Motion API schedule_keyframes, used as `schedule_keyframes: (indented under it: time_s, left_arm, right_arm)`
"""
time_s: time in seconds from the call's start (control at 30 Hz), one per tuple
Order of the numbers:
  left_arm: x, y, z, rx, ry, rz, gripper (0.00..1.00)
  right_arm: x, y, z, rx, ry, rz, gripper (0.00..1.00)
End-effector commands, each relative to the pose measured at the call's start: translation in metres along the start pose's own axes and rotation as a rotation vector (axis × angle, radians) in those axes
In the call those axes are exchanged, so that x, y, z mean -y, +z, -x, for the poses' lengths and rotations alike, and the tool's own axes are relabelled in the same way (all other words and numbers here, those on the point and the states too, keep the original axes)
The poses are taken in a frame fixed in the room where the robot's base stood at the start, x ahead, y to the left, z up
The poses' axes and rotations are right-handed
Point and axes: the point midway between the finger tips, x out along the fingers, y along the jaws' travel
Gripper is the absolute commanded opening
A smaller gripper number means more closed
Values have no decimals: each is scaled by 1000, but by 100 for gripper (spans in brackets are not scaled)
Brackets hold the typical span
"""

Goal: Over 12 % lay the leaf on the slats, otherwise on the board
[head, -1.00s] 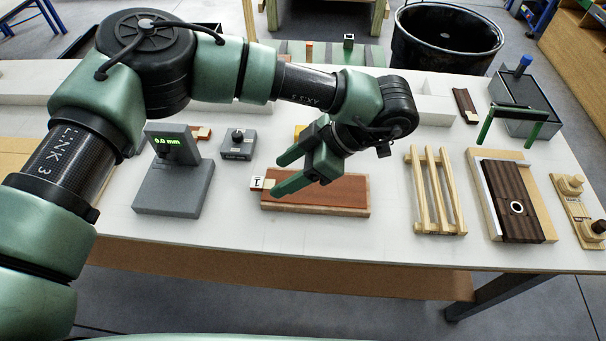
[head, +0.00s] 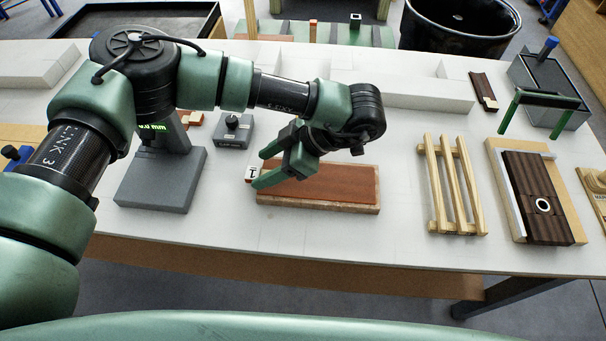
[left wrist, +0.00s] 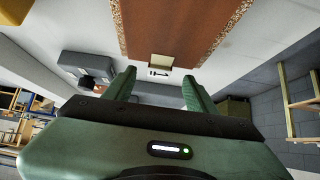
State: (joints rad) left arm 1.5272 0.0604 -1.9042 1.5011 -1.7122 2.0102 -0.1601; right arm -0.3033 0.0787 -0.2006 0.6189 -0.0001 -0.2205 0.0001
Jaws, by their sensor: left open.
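The leaf (head: 325,182), a reddish-brown sheet, lies flat on a speckled-edged board (head: 318,205) in mid-table. A pale tab with a black-and-white tag (head: 251,174) sticks out at its left end. The tab (left wrist: 160,60) also shows in the left wrist view. My left gripper (head: 259,168) is open over the leaf's left end, its fingers either side of the tab. In the left wrist view, the fingertips (left wrist: 160,76) straddle the tab without closing on it. The slats (head: 448,180), a pale wooden rack, lie empty to the right. My right gripper is not in view.
A grey gauge (head: 160,180) with a green mm display, partly hidden by my arm, and a small grey device (head: 233,130) stand left. A dark ribbed panel (head: 535,185) lies on a framed base at right. A green U-shaped bar (head: 545,97) stands by a grey box.

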Motion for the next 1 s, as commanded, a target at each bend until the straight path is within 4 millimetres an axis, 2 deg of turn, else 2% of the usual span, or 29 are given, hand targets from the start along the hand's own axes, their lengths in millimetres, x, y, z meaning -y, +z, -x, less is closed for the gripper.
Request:
schedule_keyframes:
  time_s: [0.17,0.43,0.63,1.0]
  left_arm:
    - [0,0,-22,1,-3,0,56]
    - [0,0,-25,1,0,0,56]
    - [0,0,-25,1,0,0,1]
    - [0,-2,-23,1,1,1,0]
  right_arm:
    - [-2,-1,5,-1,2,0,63]
    - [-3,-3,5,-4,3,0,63]
    - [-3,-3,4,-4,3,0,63]
    - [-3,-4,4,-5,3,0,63]
